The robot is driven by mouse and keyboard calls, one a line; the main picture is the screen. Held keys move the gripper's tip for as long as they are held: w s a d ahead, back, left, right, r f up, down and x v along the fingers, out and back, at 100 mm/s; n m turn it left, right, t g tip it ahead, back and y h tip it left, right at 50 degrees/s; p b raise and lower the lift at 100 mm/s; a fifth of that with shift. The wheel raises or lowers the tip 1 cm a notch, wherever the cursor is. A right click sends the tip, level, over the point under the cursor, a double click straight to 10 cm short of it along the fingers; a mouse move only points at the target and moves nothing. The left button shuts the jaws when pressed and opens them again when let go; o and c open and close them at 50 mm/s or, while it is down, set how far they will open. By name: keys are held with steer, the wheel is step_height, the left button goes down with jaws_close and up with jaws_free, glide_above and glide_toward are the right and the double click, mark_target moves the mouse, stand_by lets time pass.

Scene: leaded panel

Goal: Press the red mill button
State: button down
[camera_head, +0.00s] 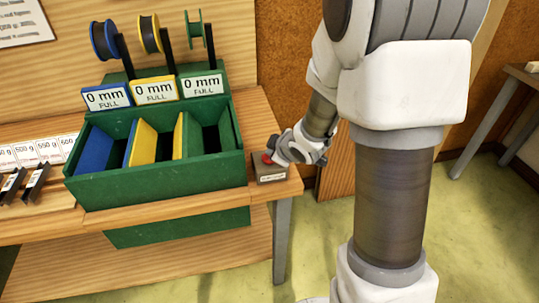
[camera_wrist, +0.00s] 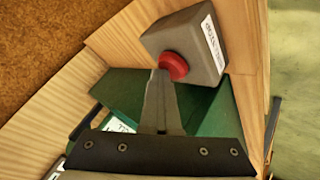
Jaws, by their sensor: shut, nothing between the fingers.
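The red mill button (camera_wrist: 173,66) sits on a grey box (camera_wrist: 192,40) with a white label, at the corner of the wooden bench. In the wrist view the shut fingertips of my gripper (camera_wrist: 162,76) are right at the button's edge, overlapping it slightly; I cannot tell whether they touch it. In the head view the grey box (camera_head: 270,172) stands at the bench's right end, with the red button (camera_head: 267,158) on top partly hidden by my gripper (camera_head: 276,157). Nothing is held between the fingers.
A green bin unit (camera_head: 160,175) with blue, yellow and green compartments stands left of the box. Three spools (camera_head: 148,35) and "0 mm FULL" signs (camera_head: 154,90) are above it. Small dark holders (camera_head: 36,182) lie further left. Open floor (camera_head: 480,220) lies right of the bench.

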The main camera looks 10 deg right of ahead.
steer(key=shift+s+f, duration=0.35)
steer(key=shift+f, duration=0.05)
steer(key=r+p, duration=0.2)
steer(key=r, duration=0.1)
steer(key=r+p, duration=0.3)
steer(key=shift+w+r, duration=0.2)
steer(key=shift+r, duration=0.05)
steer(key=shift+d+r+p, duration=0.1)
steer(key=shift+r+p, duration=0.2)
steer(key=s+d+r+m+g+h+p, duration=0.1)
steer(key=s+d+r+m+h, duration=0.2)
steer(key=r, duration=0.4)
steer(key=s+d+r+m+p, duration=0.1)
steer(key=s+r+m, duration=0.2)
steer(key=s+r, duration=0.3)
steer(key=s+a+r+m+g+p, duration=0.1)
steer(key=s+r, duration=0.3)
steer(key=s, duration=0.4)
steer(key=s+a+r+m+g+y+p, duration=0.1)
steer(key=s+a+r+m, duration=0.2)
steer(key=s, duration=0.5)
steer(key=shift+s+a+r+m, duration=0.35)
steer(key=shift+r+m, duration=0.15)
steer(key=shift+m, duration=0.2)
